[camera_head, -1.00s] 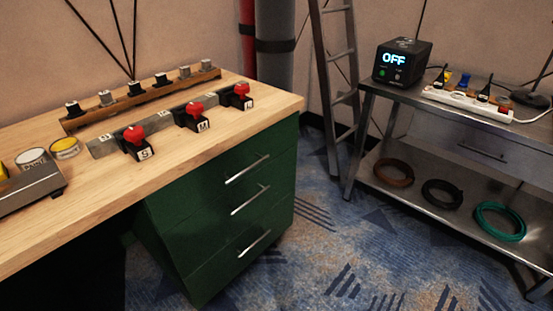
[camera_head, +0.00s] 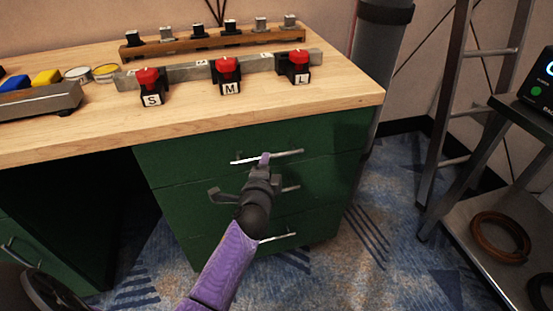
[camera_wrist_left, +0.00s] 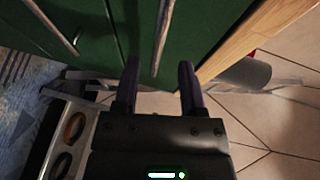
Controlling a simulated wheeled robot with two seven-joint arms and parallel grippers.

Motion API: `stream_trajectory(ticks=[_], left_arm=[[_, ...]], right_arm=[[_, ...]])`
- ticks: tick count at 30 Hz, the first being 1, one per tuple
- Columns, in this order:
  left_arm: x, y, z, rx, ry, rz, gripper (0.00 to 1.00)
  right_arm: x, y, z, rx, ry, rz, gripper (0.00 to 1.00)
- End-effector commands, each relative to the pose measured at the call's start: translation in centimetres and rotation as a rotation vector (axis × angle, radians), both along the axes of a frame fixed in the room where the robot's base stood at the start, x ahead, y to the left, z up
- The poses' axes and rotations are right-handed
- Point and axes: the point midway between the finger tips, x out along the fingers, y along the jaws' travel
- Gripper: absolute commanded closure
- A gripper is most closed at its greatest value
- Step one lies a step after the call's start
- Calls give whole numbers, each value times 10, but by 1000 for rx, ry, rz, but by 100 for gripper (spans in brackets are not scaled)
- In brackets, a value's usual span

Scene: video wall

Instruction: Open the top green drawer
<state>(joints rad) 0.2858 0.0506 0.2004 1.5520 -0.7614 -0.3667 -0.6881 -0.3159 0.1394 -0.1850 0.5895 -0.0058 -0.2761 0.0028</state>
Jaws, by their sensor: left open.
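The green drawer cabinet (camera_head: 170,165) stands under the wooden tabletop. Its top drawer (camera_head: 330,142) looks flush with the front. The top drawer's silver bar handle (camera_head: 288,153) lies just ahead of my left gripper (camera_head: 262,163), whose purple fingertip overlaps it. In the left wrist view my left gripper (camera_wrist_left: 160,78) is open. The top handle (camera_wrist_left: 164,28) runs between the lines of its two fingers; I cannot tell whether they touch it. The lower handles are partly hidden behind my left gripper and arm in the head view. My right gripper is not in view.
The tabletop edge (camera_head: 270,112) overhangs just above the top drawer. Red-topped switches (camera_head: 226,70) stand on the table. A ladder (camera_head: 447,110) and a metal shelf (camera_head: 480,180) stand at the right. Carpet floor (camera_head: 385,210) is clear before the cabinet's right side.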

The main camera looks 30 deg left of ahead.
Motion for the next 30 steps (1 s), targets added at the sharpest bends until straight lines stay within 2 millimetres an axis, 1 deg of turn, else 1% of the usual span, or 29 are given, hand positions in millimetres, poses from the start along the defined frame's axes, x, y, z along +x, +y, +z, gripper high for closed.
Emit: stream_trajectory(ticks=[1, 3, 7, 11, 18, 20, 21, 23, 24, 25, 26, 30], left_arm=[[11, 6, -10, 4, 4, 1, 48], [23, 12, -12, 2, 5, 1, 48], [39, 20, -13, 1, 4, 0, 48], [45, 23, -12, -2, 2, 0, 48], [46, 23, -11, -2, 2, 0, 48], [46, 23, -11, -2, 2, 0, 60], [46, 23, -11, -2, 2, 0, 69], [46, 23, -11, -2, 2, 0, 81], [46, 23, -11, -2, 2, 0, 90], [46, 23, -11, -2, 2, 0, 96], [46, 23, -11, -2, 2, 0, 100], [46, 23, -11, -2, 2, 0, 100]], right_arm=[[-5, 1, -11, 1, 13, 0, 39], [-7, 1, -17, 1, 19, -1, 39], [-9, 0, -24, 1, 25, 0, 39], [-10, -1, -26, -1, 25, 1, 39], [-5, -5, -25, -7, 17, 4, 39], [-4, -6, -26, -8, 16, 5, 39], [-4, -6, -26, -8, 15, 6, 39], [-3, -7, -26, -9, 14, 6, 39], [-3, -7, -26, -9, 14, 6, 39], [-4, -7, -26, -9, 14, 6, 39], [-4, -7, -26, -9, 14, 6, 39], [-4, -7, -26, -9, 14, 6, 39]])
